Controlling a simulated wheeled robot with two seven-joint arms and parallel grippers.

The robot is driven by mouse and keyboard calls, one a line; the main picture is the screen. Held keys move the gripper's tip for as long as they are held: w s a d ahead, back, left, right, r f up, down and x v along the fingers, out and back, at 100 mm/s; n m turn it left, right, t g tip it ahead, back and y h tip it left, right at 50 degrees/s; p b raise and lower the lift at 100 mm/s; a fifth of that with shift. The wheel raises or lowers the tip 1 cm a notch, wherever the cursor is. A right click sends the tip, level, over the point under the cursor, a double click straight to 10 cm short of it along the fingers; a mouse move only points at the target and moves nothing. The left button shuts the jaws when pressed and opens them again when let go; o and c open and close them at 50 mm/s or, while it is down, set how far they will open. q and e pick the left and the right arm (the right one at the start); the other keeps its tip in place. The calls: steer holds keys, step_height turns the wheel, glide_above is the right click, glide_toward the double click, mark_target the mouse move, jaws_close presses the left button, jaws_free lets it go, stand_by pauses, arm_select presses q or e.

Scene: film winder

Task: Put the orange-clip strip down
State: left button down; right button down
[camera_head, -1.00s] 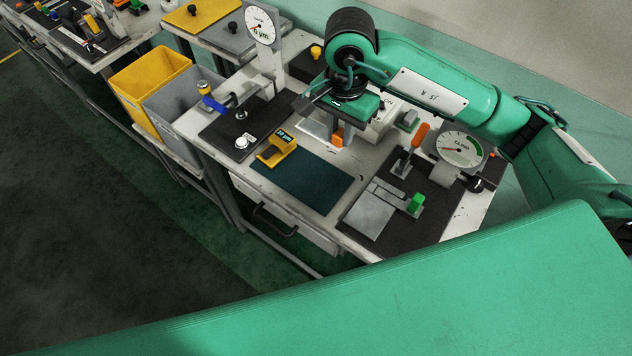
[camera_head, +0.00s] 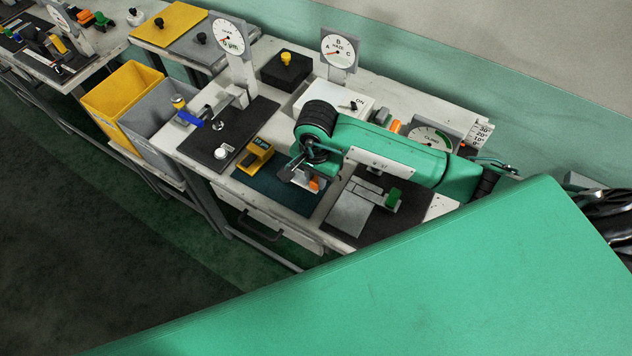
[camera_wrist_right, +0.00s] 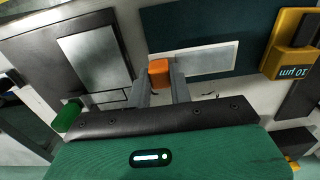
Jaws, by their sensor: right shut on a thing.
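My right gripper (camera_head: 312,181) is shut on the orange clip (camera_head: 315,184) of a pale strip (camera_head: 300,177). The clip (camera_wrist_right: 158,68) sits between the fingertips (camera_wrist_right: 158,88) in the right wrist view. There the strip (camera_wrist_right: 210,60) extends to the right from the clip, over the dark teal mat (camera_wrist_right: 200,22). In the head view they are at the right part of the mat (camera_head: 262,187). I cannot tell whether the strip touches the mat. My arm hides part of the bench there. My left gripper is not in view.
A yellow gauge (camera_head: 255,155) reading in µm stands on the mat's left part. Right of the gripper is a black board with a grey plate (camera_head: 349,213) and a green block (camera_head: 393,197). A white box (camera_head: 350,103) and dials stand behind.

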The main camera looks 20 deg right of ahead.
step_height(320, 180, down, 4)
steer(key=shift+r+p, duration=0.25)
steer(key=shift+p, duration=0.25)
steer(key=shift+f, duration=0.3)
steer(key=shift+f, duration=0.1)
steer(key=shift+f, duration=0.15)
steer(key=c, duration=1.3)
jaws_free()
steer(key=shift+o, duration=0.2)
